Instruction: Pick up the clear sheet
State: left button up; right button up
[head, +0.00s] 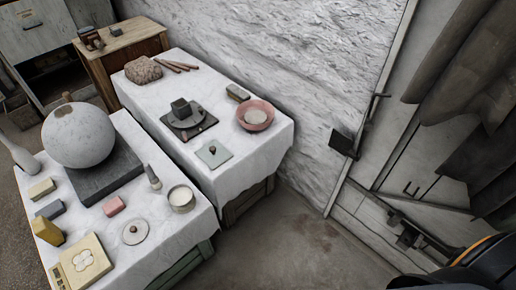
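A pale, greenish, square sheet (213,154) lies flat on the white-clothed far table, near its front edge. It looks like the clear sheet, and a small dark knob-like piece sits on it. No gripper is near it. Neither my left nor my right gripper can be made out. A black and orange part at the bottom right corner looks like part of my own arm.
On the far table (255,158) are a pink bowl (255,116), a dark block on a round plate (182,110) and a rough stone (143,70). The near table holds a large plaster sphere (78,135), a tin (181,198) and several small blocks. Floor at centre right is clear.

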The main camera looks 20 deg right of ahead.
aim_at(214, 154)
jog(key=z, duration=0.15)
jog(key=u, duration=1.5)
jog(key=z, duration=1.5)
jog(key=i+l, duration=0.25)
jog(key=l, duration=0.2)
jog(key=i+l+u, duration=0.3)
jog(key=l+u, duration=0.35)
jog(key=l, duration=0.15)
jog(key=i+l+u, duration=0.1)
jog(key=l+u, duration=0.2)
jog(key=l, duration=0.15)
